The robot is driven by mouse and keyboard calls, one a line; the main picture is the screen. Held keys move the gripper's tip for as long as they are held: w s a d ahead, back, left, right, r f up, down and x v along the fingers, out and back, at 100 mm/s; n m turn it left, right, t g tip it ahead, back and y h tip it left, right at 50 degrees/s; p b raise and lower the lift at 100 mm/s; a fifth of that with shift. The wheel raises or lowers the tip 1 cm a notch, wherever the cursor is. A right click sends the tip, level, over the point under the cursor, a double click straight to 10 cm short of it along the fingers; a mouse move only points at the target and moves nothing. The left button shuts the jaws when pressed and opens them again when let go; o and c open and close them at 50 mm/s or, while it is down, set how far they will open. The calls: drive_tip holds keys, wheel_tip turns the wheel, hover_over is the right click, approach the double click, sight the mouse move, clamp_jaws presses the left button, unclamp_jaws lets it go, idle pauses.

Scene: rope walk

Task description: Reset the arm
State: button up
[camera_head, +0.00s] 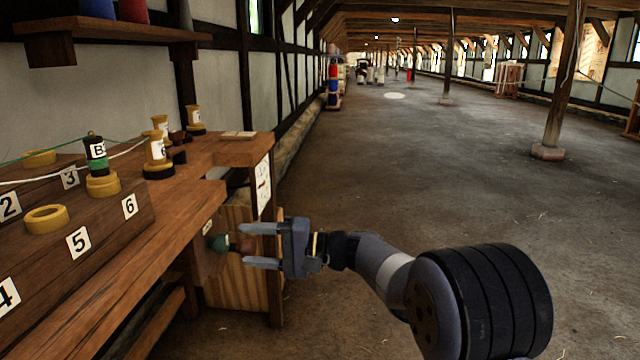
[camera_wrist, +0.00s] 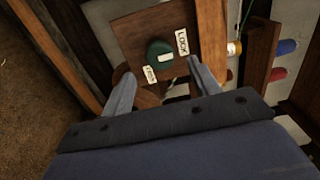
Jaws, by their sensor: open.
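My gripper (camera_head: 262,247) is open and empty in the head view, reaching left beside the bench's front. Its two fingers point at a green knob (camera_head: 218,242) on a small wooden panel under the bench's edge. A reddish-brown rounded thing (camera_head: 246,245) shows between the fingers. In the wrist view the open gripper (camera_wrist: 160,88) faces the green knob (camera_wrist: 159,53), which has a pale mark across it. A label reading LOCK (camera_wrist: 182,41) is beside the knob, and a second label (camera_wrist: 150,75) is hard to read. The fingers appear apart from the knob.
More bobbins (camera_head: 157,150) stand behind. A shelf (camera_head: 110,32) hangs above. Open floor (camera_head: 420,170) lies right, with a post (camera_head: 560,90).

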sight(227, 243)
drive_tip(key=a+b, duration=0.1)
drive_tip(key=a, duration=0.4)
drive_tip(key=shift+w+a, duration=0.1)
drive_tip(key=shift+w, duration=0.05)
